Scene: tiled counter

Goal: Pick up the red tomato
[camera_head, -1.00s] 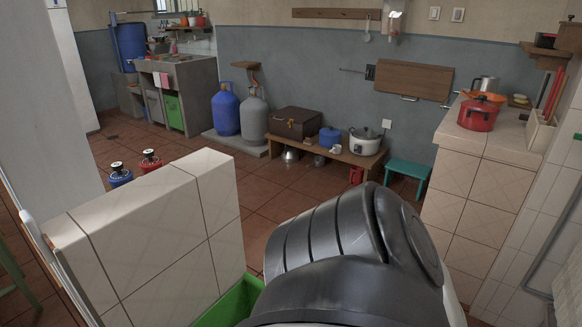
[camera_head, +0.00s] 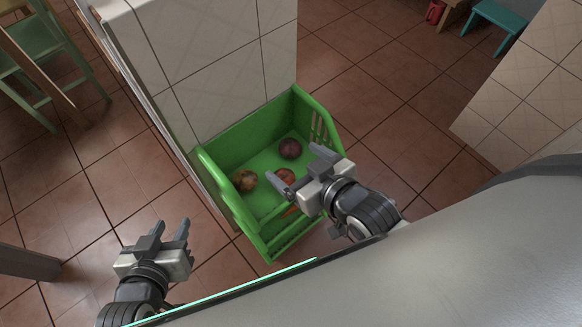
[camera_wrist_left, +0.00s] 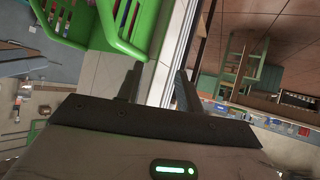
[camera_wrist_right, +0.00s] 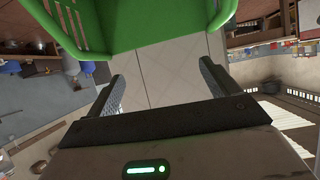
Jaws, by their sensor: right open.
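The red tomato (camera_head: 285,176) appears to be the reddish round item in the green crate (camera_head: 220,170), in the head view. It is partly hidden by my right gripper (camera_head: 302,169). My right gripper is open, with its fingers over the crate's near right part. I cannot tell its height above the tomato, and nothing shows between its fingers in the right wrist view (camera_wrist_right: 161,72). My left gripper (camera_head: 170,230) is open and empty, left of the crate. Its fingers also show apart in the left wrist view (camera_wrist_left: 158,76).
A purple onion-like item (camera_head: 290,148) and a brownish-yellow round item (camera_head: 245,180) lie in the crate. Its slatted walls stand around them. A tiled block (camera_head: 220,70) rises right behind the crate. A green chair (camera_head: 45,60) stands at far left. Floor right of the crate is clear.

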